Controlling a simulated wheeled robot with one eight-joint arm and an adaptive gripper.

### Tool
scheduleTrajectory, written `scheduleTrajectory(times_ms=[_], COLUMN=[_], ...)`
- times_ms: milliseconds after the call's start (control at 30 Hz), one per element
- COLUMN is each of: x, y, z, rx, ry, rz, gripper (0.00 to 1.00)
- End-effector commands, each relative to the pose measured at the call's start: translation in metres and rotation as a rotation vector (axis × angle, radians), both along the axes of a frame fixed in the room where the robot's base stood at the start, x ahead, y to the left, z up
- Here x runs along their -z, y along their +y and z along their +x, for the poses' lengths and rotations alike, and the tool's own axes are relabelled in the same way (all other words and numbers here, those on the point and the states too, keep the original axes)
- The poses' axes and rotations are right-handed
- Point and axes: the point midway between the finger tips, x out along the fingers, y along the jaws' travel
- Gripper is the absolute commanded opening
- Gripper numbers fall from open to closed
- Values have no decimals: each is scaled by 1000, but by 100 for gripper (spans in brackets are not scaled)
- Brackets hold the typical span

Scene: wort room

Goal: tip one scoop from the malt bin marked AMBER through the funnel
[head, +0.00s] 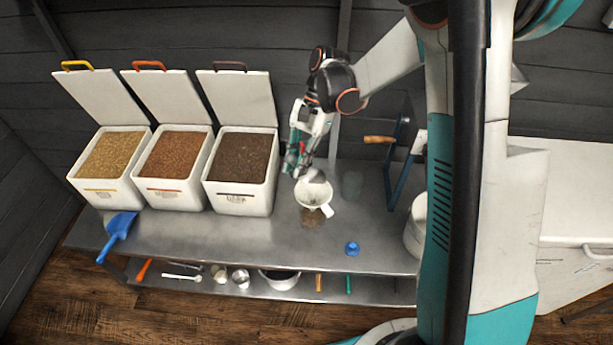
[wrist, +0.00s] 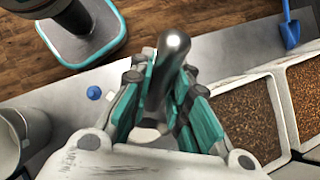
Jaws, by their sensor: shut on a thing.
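Three white bins with raised lids stand in a row: a pale-grain bin (head: 98,196), a reddish-brown-grain bin (head: 160,198) and a dark-grain bin (head: 233,203). Their labels are too small to read. My gripper (head: 297,160) is shut on the handle of a metal scoop (head: 318,190); the handle (wrist: 172,50) stands between the fingers in the wrist view. The scoop is over the white funnel (head: 312,197), seemingly tilted; its contents are not visible. Brown material (head: 312,218) shows just below the funnel; whether a clear vessel holds it I cannot tell.
A blue scoop (head: 118,228) lies at the bench's left end. A small blue item (head: 351,248) sits at the front edge. A blue frame with a wooden handle (head: 379,139) and a white tub (head: 416,228) are to the right. Several utensils lie on the lower shelf (head: 220,287).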

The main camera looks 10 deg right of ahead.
Motion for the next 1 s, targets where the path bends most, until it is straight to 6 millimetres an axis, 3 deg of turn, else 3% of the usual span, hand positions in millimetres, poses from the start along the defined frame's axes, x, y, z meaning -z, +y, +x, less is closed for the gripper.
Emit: scheduleTrajectory(times_ms=[33,600,1000], x=[-8,-26,-28], y=[2,13,12], z=[-2,-12,-11], rx=[-4,-7,-1], ry=[-28,-506,-556], rz=[-31,-557,-616], gripper=[0,0,0])
